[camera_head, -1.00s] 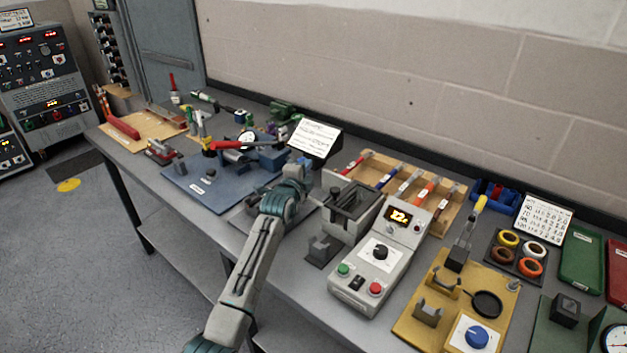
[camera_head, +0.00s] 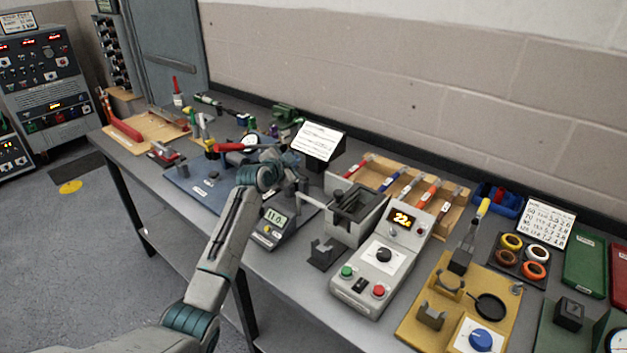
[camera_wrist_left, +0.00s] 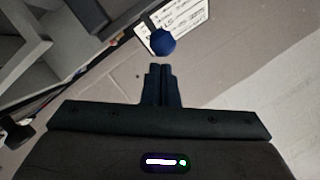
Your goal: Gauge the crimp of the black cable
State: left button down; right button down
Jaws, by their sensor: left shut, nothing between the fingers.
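My left gripper (camera_wrist_left: 160,72) is shut and empty in the left wrist view. A round blue knob (camera_wrist_left: 163,42) shows just beyond its fingertips; I cannot tell whether they touch. In the head view the left arm reaches over the bench, and its wrist is above a small dark gauge (camera_head: 271,227) whose display reads about 11.0. The fingertips are hard to make out there. A wooden rack (camera_head: 385,163) holds several leads with coloured handles. I cannot pick out the black cable for sure. My right gripper is not in view.
A grey tester (camera_head: 362,290) with a lit display stands right of the gauge, beside an open grey box (camera_head: 342,228). A yellow board (camera_head: 413,315) is farther right. A blue mat (camera_head: 185,185) with tools lies to the left. A white card (camera_head: 316,138) stands behind.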

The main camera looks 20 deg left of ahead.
pick_arm(q)
jog(key=shift+w+a+n+h, duration=0.1)
jog(key=shift+a+n+h, duration=0.15)
jog(key=shift+n+h, duration=0.05)
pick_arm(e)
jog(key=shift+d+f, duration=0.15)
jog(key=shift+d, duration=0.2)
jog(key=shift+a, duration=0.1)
